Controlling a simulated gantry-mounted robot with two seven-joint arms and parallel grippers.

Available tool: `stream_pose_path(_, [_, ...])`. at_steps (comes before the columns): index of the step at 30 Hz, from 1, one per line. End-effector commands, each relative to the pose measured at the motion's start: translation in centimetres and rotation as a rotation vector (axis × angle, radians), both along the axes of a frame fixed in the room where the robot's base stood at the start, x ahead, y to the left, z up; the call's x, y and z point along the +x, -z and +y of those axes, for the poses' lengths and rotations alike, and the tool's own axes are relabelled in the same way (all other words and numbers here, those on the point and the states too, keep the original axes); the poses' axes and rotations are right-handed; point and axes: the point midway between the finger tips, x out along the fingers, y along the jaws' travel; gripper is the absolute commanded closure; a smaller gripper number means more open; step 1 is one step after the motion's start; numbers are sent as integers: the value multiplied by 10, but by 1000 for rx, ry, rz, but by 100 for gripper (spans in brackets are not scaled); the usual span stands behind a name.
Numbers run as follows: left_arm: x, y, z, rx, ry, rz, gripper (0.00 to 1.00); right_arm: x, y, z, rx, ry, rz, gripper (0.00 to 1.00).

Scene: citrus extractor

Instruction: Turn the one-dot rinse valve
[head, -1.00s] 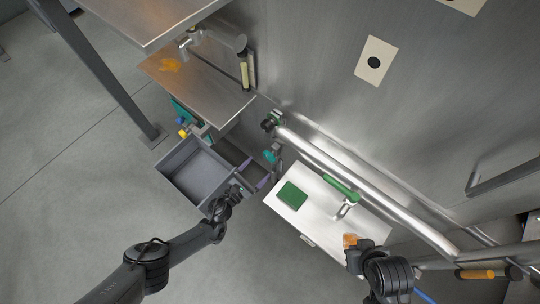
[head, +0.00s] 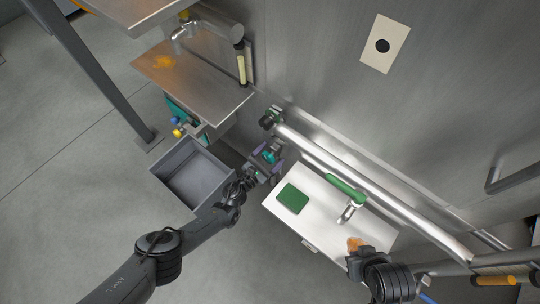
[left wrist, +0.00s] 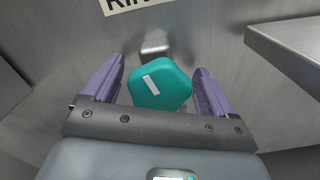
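The teal valve knob (head: 270,156) sticks out from the steel wall and shows large in the left wrist view (left wrist: 160,88). It has one white bar-shaped mark on its face; I see no round dot. My left gripper (head: 265,163) is open, with its purple fingers on both sides of the knob. The left wrist view shows a gap between the knob and each finger. A partly cut-off label (left wrist: 136,4) above the knob reads "RIN". My right gripper (head: 358,256) is at the lower right, by an orange piece; its fingers are not clear.
A grey open bin (head: 165,178) stands left of my left gripper. A white-topped counter (head: 318,225) with a green pad (head: 292,198) and a green-handled tool (head: 346,190) lies to the right. A thick steel pipe (head: 370,185) runs along the wall. A metal shelf (left wrist: 295,55) juts in at the right.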

Motion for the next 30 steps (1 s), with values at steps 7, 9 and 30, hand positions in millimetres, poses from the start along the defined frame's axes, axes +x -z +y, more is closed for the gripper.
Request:
stream_pose_path(7, [0,0,0,0,0,0,50,0,0,1,4,2,0,100])
stream_pose_path(9, [0,0,0,0,0,0,61,0,0,1,6,3,-1,100])
stream_pose_path(30, [-1,1,1,-220,-2,149,69,0,-1,2,9,5,-1,100])
